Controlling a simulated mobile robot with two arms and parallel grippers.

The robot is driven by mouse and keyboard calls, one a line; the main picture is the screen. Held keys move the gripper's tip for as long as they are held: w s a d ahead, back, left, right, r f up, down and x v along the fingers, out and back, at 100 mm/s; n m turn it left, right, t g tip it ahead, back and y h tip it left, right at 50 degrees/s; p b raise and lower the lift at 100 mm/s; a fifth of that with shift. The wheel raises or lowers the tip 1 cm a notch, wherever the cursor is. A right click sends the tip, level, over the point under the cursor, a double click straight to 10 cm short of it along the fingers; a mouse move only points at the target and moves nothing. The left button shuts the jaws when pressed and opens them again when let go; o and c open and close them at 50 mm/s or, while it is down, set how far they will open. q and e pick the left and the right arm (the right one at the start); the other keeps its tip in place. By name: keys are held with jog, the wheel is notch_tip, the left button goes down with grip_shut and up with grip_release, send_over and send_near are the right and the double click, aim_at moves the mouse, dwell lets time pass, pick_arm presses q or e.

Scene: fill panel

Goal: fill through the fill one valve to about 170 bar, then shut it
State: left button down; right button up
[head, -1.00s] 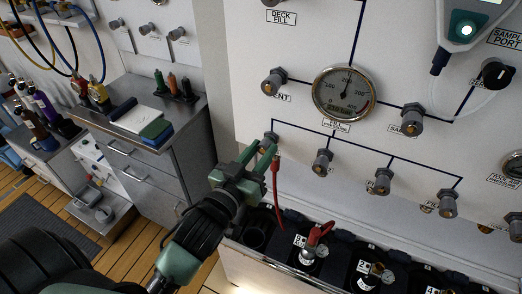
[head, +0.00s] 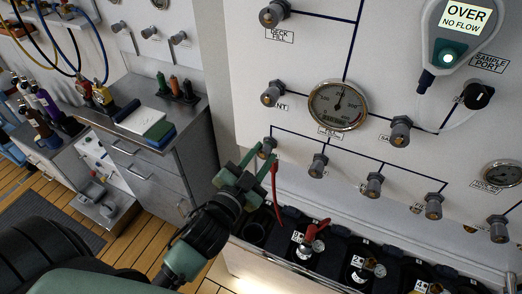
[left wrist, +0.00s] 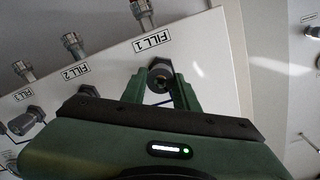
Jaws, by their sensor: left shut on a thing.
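My left gripper (head: 260,156) is shut on the fill one valve (head: 267,146), the leftmost knob of the lower row on the white panel. In the left wrist view the two green fingers (left wrist: 160,92) stand on either side of the valve's round grey knob (left wrist: 160,76), beside the label FILL 1 (left wrist: 152,42). The fingers partly hide the knob in the head view. The round gauge (head: 339,106) sits above the row; its needle points nearly straight up, slightly right, but the numbers are too small to read surely. My right gripper is not in view.
A red hose (head: 275,190) hangs close by the gripper. Bottles stand in a bin (head: 240,262) below, one with a red fitting (head: 316,230). Other valve knobs (head: 318,165) continue right. A hand-held meter (head: 462,30) reads OVER, NO FLOW. A grey cabinet (head: 150,165) stands left.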

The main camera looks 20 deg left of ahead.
pick_arm(q)
jog(key=shift+r+m+p, duration=0.1)
jog(key=shift+m+p, duration=0.5)
jog(key=shift+m, duration=0.8)
jog(key=c, duration=1.1)
grip_release()
jog(key=shift+s+f, duration=0.2)
jog(key=shift+s, duration=0.3)
jog(key=s+b, duration=0.1)
jog(key=s, duration=0.3)
jog(key=s+b, duration=0.1)
jog(key=s, duration=0.1)
jog(key=shift+s+a+r+b, duration=0.1)
jog(key=shift+s+r+b, duration=0.2)
jog(key=shift+s+b, duration=0.05)
